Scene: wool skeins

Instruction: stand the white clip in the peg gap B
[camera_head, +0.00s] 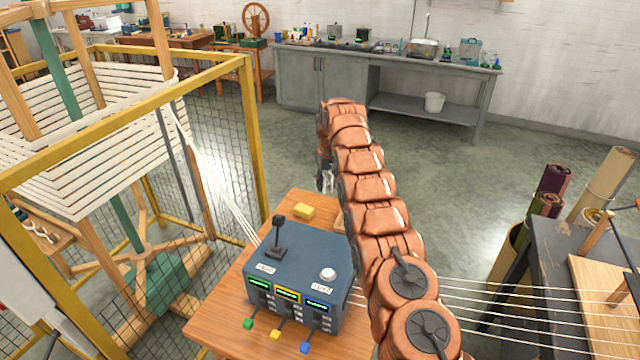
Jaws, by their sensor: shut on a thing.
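A wooden board (590,275) with upright pegs (598,228) lies on the dark bench at the right, well apart from my gripper. The peg gap labelled B cannot be picked out.
A blue control box (298,268) with a black lever and a white button stands on the wooden table (222,318). White strands run across to the right bench (560,245). A yellow-framed mesh cage (250,130) stands left. Floor beyond is clear.

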